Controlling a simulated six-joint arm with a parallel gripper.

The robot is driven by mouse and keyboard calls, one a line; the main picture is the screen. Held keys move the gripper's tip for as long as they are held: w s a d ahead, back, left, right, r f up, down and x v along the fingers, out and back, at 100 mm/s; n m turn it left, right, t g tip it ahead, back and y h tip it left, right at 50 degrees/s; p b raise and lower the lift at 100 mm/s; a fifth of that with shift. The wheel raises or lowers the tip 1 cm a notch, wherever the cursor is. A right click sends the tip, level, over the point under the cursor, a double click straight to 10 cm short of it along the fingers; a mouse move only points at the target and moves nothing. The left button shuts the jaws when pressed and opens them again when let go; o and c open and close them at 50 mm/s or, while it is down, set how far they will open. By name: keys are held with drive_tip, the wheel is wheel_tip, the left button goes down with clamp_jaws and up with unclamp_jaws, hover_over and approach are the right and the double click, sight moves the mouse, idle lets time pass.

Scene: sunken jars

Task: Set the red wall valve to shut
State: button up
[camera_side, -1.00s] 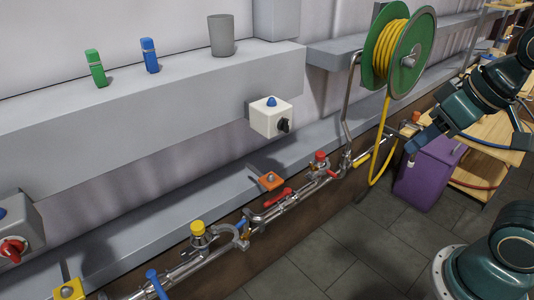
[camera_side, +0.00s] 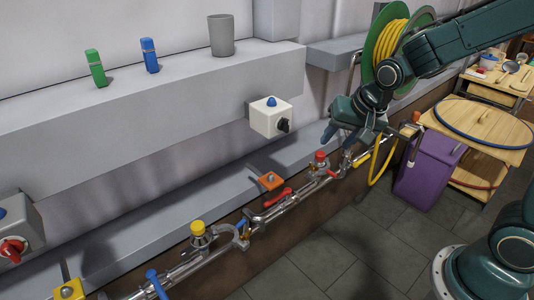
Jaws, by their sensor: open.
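Several red parts show, and I cannot tell for sure which is the red wall valve. A red lever handle (camera_side: 277,198) lies along the wall pipe at the centre. A red-capped fitting (camera_side: 320,158) stands upright on the pipe to its right, with a small red handle (camera_side: 332,173) beside it. A red rotary knob (camera_side: 12,250) is on a grey box at the far left. My gripper (camera_side: 337,146) is open and empty, above and right of the red-capped fitting, apart from it as far as I can see.
A white box (camera_side: 270,117) with a black knob is on the wall left of my gripper. A green hose reel (camera_side: 377,42) is partly behind my arm. A purple bin (camera_side: 428,172) stands at right. The tiled floor (camera_side: 330,255) in front is clear.

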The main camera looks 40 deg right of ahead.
drive_tip(key=w+f+m, duration=0.3)
drive_tip(key=w+f, duration=0.2)
drive_tip(key=f, duration=0.4)
drive_tip(key=m+t, duration=0.4)
drive_tip(key=m, duration=0.2)
approach(274, 201)
drive_tip(key=f, duration=0.1)
drive_tip(key=shift+w+d+f+m+t, duration=0.15)
drive_tip(key=shift+w+f+m+t, duration=0.25)
drive_tip(key=shift+w+f+t, duration=0.3)
drive_tip(key=shift+w+f, duration=0.15)
drive_tip(key=shift+w, duration=0.1)
drive_tip(key=shift+x, duration=2.4)
drive_tip(key=shift+w+f, duration=0.15)
drive_tip(key=shift+f, duration=0.1)
drive_tip(key=shift+x, duration=1.1)
